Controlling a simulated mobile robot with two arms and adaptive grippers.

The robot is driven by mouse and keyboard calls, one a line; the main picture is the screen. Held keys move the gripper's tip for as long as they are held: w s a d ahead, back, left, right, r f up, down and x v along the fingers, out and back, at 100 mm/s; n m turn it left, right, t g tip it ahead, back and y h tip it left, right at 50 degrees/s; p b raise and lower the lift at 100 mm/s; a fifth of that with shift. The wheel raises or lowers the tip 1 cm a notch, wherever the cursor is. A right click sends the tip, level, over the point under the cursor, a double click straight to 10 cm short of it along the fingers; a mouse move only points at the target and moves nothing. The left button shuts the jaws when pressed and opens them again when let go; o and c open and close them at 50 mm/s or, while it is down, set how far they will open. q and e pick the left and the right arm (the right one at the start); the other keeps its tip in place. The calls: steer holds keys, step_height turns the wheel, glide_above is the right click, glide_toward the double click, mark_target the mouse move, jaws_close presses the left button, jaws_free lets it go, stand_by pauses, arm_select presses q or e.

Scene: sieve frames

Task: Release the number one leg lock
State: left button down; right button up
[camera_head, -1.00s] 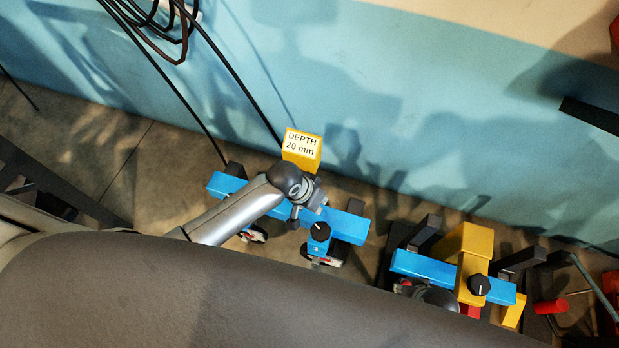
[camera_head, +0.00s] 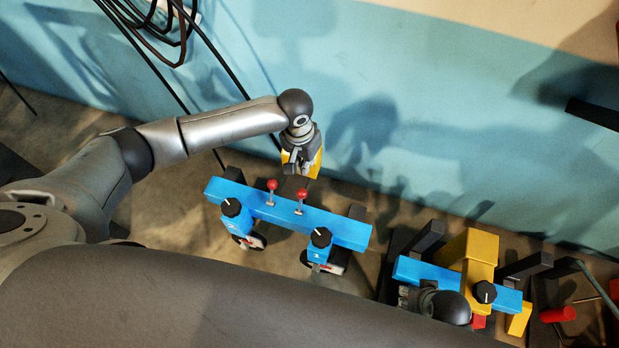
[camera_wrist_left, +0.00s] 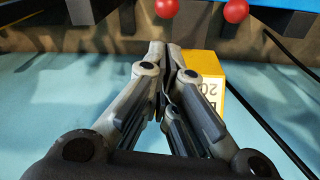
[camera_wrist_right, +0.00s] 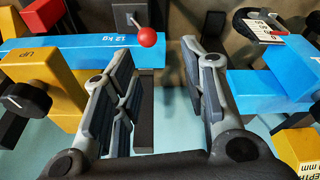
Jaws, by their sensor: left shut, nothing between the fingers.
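A blue beam (camera_head: 345,230) carries two upright levers with red ball knobs: a left lever (camera_head: 272,185) and a right lever (camera_head: 301,194). No lock number is legible, so I cannot tell which is number one. My left gripper (camera_head: 294,168) is shut and empty, just behind the beam near the right lever. My right gripper (camera_wrist_right: 160,50) is open and empty, beside another red-balled lever (camera_wrist_right: 148,38).
Below the blue beam are a left black dial (camera_head: 231,207) and a right black dial (camera_head: 320,237). A yellow block (camera_head: 316,165) is partly hidden behind my left gripper. A yellow-and-blue fixture (camera_head: 470,250) stands at right. Black cables (camera_head: 150,70) hang at upper left.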

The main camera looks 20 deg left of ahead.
mark_target(301, 202)
arm_select(q)
steer(key=shift+f, duration=0.15)
step_height(301, 202, down, 10)
steer(key=b, duration=0.3)
steer(key=shift+w+d, duration=0.4)
steer(key=shift+w, duration=0.05)
arm_select(e)
steer(key=w+v, duration=0.3)
steer(key=v, duration=0.8)
steer(key=shift+s+r+t, duration=0.3)
steer(key=shift+s+r, duration=0.2)
steer(key=shift+r, duration=0.25)
arm_select(q)
steer(key=shift+r, duration=0.2)
